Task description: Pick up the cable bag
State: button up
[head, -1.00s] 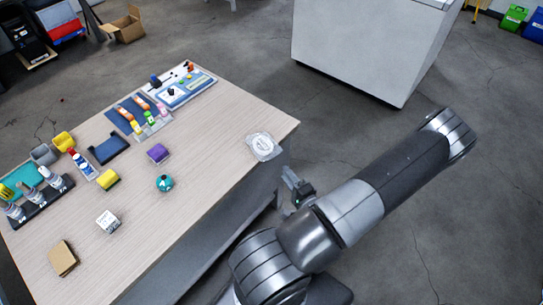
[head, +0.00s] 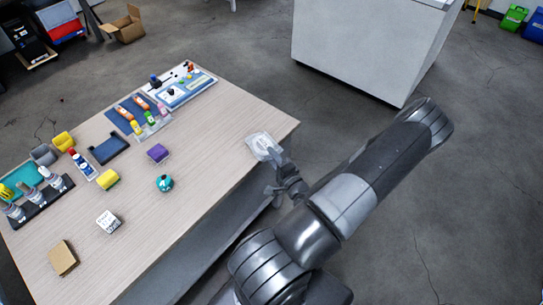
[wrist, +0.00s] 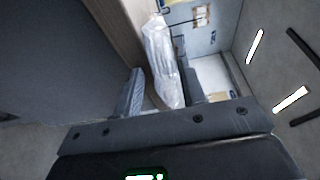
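The cable bag (head: 260,143) is a clear, crinkled plastic bag with pale contents, lying at the right edge of the wooden table. In the wrist view the bag (wrist: 158,50) runs lengthwise between my two fingers. My gripper (head: 273,158) is at the near side of the bag, at the table edge, and covers part of it in the head view. In the wrist view my gripper (wrist: 163,78) is open, with a finger on each side of the bag. A gap shows between the left finger and the bag; the right finger is very close to it.
The wooden table (head: 215,125) holds a purple block (head: 157,153), a teal round item (head: 164,183), a white labelled cube (head: 108,221) and a blue tray (head: 108,149), all left of the bag. A white cabinet (head: 360,50) stands beyond the table.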

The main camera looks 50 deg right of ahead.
jog(key=shift+s+f, duration=0.1)
jog(key=shift+f, duration=0.05)
grip_shut()
dwell(0.6)
notch_tip(320, 180, up, 3)
jog(key=shift+f, duration=0.1)
